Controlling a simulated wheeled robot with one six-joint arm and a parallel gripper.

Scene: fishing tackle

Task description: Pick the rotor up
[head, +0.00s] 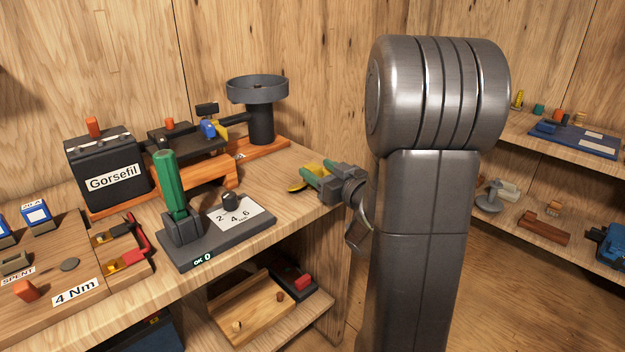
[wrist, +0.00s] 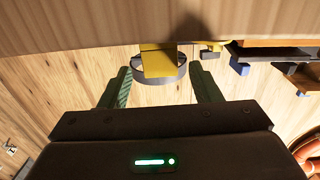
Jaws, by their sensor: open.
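My gripper (head: 314,172) is at the right end of the workbench, its green-lined fingers spread open. In the wrist view the open fingers (wrist: 160,78) stand either side of a yellow block (wrist: 160,62), with a grey ring showing around or behind it. In the head view a yellow piece with a dark edge (head: 297,188) lies just under the fingertips. It may be the rotor, but I cannot tell for sure. No contact between fingers and block is visible. The gripper and arm hide part of this corner.
A dark cup on a post (head: 258,90) stands behind on an orange base. A grey tester with a green lever (head: 176,195) and a black Gorsefil box (head: 108,172) are to the left. Shelves with small parts (head: 545,228) are at the right. A wooden tray (head: 250,312) sits below.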

